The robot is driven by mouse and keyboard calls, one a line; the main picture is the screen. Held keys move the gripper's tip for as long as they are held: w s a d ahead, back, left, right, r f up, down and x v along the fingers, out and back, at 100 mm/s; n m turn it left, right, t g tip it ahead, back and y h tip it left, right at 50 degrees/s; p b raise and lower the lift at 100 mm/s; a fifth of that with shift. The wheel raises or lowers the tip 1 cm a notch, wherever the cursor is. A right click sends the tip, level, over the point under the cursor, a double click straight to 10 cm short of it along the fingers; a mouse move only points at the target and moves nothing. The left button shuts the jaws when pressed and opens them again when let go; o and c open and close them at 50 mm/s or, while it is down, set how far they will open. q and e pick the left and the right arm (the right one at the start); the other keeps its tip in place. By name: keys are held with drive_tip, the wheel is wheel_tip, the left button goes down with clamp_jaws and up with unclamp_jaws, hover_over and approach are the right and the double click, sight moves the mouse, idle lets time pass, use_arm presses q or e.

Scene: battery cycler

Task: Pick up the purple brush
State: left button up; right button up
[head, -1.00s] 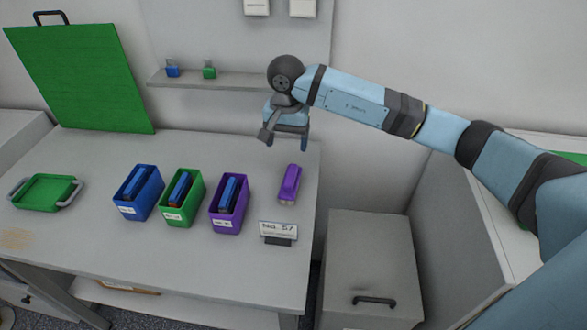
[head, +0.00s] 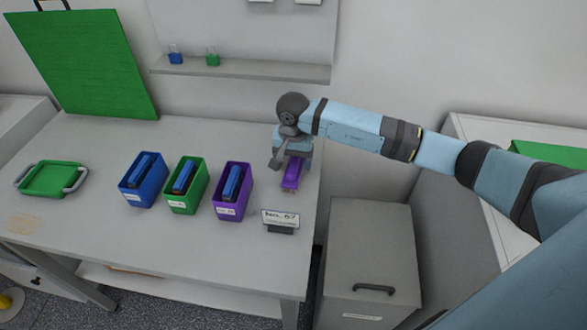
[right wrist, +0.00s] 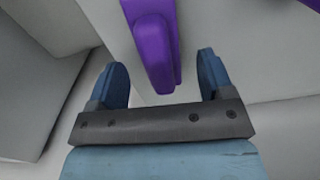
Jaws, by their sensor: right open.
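The purple brush (head: 292,175) lies on the table near its right edge, behind the small label stand. My right gripper (head: 289,158) is over the far end of the brush and partly hides it. In the right wrist view, the brush (right wrist: 154,50) shows its purple handle end between the two open blue fingers of the right gripper (right wrist: 163,78). No finger visibly touches the brush, and the jaws are empty. My left gripper is not in view.
Blue (head: 131,199), green (head: 173,203) and purple (head: 225,210) bins stand left of the brush on the table (head: 100,240). A label stand (head: 280,221) is in front of it. A shelf (head: 260,71) is behind, and a grey cabinet (head: 370,240) stands to the right.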

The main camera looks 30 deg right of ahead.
sight(294, 162)
drive_tip(key=shift+f, duration=1.3)
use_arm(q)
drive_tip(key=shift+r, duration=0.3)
use_arm(e)
drive_tip(key=c, duration=1.1)
drive_tip(key=shift+o, duration=0.2)
drive_tip(key=shift+r, duration=0.1)
use_arm(q)
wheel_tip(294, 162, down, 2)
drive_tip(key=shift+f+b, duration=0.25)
drive_tip(key=shift+b, duration=1)
use_arm(e)
wheel_tip(294, 162, up, 20)
